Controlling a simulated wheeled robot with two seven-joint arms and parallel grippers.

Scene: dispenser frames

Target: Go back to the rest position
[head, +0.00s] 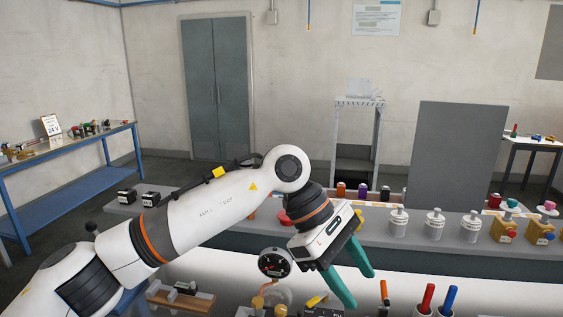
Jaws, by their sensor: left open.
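My left arm reaches in from the left, bent at the elbow. My left gripper (353,286) has two green fingers that stand apart with nothing between them. It hangs over the front edge of the grey bench, just right of a round black gauge (274,263). My right arm and right gripper do not show.
A grey bench (470,262) crosses in front of me. Red and blue handles (448,300) rise at the bottom. A grey panel (455,155) stands behind. A blue table (65,155) is at left.

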